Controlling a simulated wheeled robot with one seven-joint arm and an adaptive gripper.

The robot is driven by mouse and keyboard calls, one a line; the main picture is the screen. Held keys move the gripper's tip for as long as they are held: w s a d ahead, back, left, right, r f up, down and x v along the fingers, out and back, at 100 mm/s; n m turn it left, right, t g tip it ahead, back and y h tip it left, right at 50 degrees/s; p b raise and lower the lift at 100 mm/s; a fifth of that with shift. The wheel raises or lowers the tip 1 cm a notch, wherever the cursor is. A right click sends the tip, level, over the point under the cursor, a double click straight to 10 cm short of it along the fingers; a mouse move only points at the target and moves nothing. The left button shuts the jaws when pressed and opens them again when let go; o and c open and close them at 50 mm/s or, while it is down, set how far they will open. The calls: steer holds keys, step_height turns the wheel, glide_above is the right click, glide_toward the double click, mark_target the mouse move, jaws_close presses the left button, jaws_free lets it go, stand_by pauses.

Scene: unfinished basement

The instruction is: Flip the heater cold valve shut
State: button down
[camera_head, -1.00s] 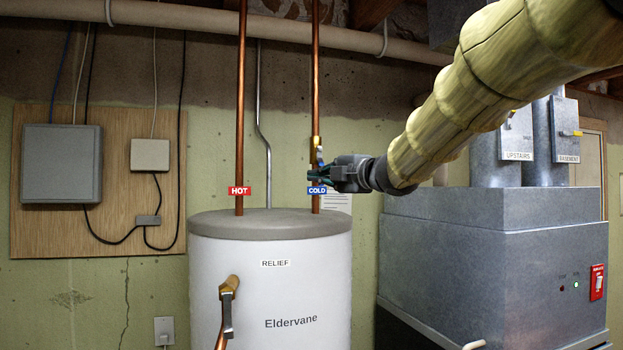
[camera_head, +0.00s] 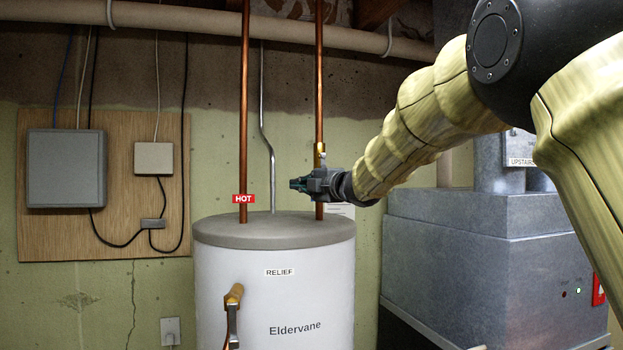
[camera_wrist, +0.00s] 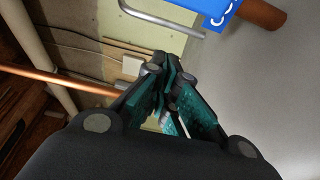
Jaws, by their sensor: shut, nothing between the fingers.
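The cold valve (camera_head: 319,150) is a brass fitting on the right copper pipe above the white water heater (camera_head: 275,290). Only its upper part shows in the head view; my gripper hides the rest, so I cannot tell how its handle stands. My gripper (camera_head: 292,184) is shut and empty, pointing left across the cold pipe, with its tips left of it. Whether it touches the pipe or handle is unclear. In the wrist view my closed fingers (camera_wrist: 168,80) lie below the blue cold tag (camera_wrist: 220,12), which my gripper hides in the head view.
The hot pipe (camera_head: 244,120) with its red tag (camera_head: 243,199) stands left of my fingertips. A grey flue pipe (camera_head: 264,130) runs between the two copper pipes. A grey furnace (camera_head: 480,260) stands right, below my arm. A relief valve (camera_head: 234,295) sticks out of the heater's front.

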steer(key=d, duration=0.2)
steer(key=w+d+p, duration=0.1)
steer(key=d, duration=0.1)
steer(key=shift+a, duration=0.15)
steer(key=shift+d, duration=0.25)
steer(key=shift+p, duration=0.3)
